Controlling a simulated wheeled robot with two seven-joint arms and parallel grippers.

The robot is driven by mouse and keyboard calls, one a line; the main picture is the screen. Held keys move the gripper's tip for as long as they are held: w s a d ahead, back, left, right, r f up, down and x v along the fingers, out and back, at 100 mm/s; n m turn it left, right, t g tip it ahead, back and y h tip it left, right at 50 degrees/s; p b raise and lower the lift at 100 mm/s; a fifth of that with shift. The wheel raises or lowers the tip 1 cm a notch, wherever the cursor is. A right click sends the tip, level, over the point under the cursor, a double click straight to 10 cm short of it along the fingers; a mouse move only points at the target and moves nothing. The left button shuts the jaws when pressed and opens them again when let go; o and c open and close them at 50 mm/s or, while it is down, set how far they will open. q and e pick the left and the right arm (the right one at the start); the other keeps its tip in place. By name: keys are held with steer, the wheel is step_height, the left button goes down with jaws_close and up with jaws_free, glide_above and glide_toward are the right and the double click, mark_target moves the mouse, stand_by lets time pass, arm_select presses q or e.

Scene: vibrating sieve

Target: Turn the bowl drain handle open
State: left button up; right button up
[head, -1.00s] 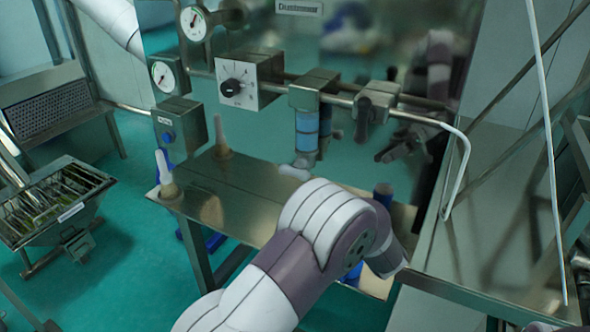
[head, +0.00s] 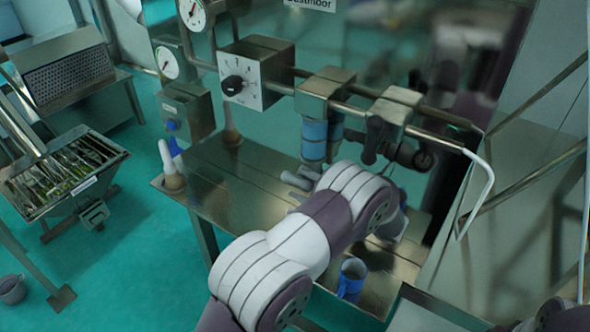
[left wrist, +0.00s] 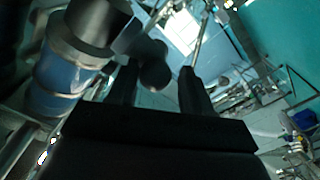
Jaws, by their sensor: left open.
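A blue bowl (left wrist: 65,80) with a dark end cap fills the left of the left wrist view. A dark rounded knob (left wrist: 154,68), apparently the drain handle, shows near this cap. My left gripper (left wrist: 160,78) is open, its black fingers to either side of the knob in that view. I cannot tell whether they touch it. In the head view my left arm largely hides the gripper and the space below the bowls. My right gripper is not in view.
A square dial box (head: 252,75) and pressure gauges (head: 192,14) are on the left of the panel. A valve block with a dark lever (head: 376,138) is right of the bowls. A bent white pipe (head: 482,190) is at right.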

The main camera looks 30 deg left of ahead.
mark_target(295, 179)
arm_select(q)
steer(key=w+a, duration=0.1)
steer(key=w+a+p, duration=0.1)
steer(key=shift+a+f, duration=0.2)
steer(key=shift+a, duration=0.1)
steer(key=shift+s+a, duration=0.1)
steer(key=shift+a, duration=0.15)
steer(key=shift+s+r, duration=0.15)
steer(key=shift+s, duration=0.4)
steer(key=shift+w, duration=0.25)
jaws_close()
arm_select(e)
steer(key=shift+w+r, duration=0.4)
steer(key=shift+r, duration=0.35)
arm_select(q)
steer(key=shift+f, duration=0.2)
